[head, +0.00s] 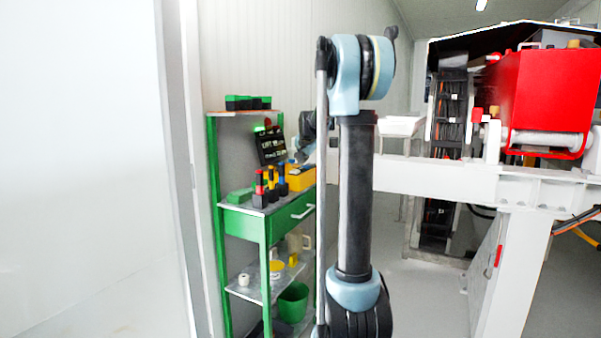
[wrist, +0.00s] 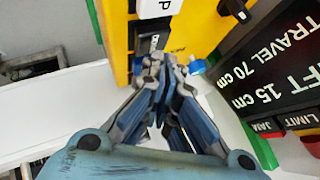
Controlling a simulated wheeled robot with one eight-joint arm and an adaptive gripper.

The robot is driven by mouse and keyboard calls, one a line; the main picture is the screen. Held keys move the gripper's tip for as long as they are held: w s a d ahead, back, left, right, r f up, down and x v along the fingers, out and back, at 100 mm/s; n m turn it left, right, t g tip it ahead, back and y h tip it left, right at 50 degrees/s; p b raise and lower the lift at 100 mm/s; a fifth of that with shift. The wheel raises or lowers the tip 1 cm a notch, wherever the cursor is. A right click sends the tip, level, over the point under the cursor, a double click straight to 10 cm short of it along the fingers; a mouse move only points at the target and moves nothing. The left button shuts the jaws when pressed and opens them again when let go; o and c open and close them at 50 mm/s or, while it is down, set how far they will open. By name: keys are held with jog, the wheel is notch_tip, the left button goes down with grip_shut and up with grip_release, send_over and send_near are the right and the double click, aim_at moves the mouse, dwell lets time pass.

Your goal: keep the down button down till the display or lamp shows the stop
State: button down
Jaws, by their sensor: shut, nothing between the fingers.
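One white button (wrist: 158,8) is clear of my gripper. The black display (wrist: 265,70) reads "TRAVEL 70 cm" and "LIFT 15 cm". Labels "JAM" and "LIMIT" sit by coloured lamp strips (wrist: 302,132). In the head view the display (head: 270,147) stands behind the yellow box (head: 302,178).
The green shelf unit (head: 240,224) carries several dark bottle-like items (head: 270,188) left of the box. A black knob (wrist: 236,10) is right of the buttons. A white beam (head: 440,178) and red pump (head: 550,100) stand to the right.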

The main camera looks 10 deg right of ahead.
jog(key=shift+r, duration=0.25)
jog(key=shift+r, duration=2.55)
jog(key=s+f+n+g, duration=0.15)
jog(key=s+f, duration=0.25)
jog(key=s, duration=0.6)
jog(key=s+f+n+g, duration=0.15)
jog(key=s+f, duration=0.25)
jog(key=s, duration=0.7)
jog(key=s+f+n+g, duration=0.15)
jog(key=s+f, duration=0.25)
jog(key=s, duration=0.6)
jog(key=s+f+n+g, duration=0.1)
jog(key=s+f+n, duration=0.1)
jog(key=s+f, duration=0.7)
jog(key=s+f+n+g, duration=0.1)
jog(key=s+f+n, duration=0.1)
jog(key=s+f, duration=0.7)
jog(key=s, duration=0.7)
jog(key=shift+s+a+n, duration=0.25)
jog(key=shift+a+n, duration=0.1)
jog(key=shift+a, duration=0.05)
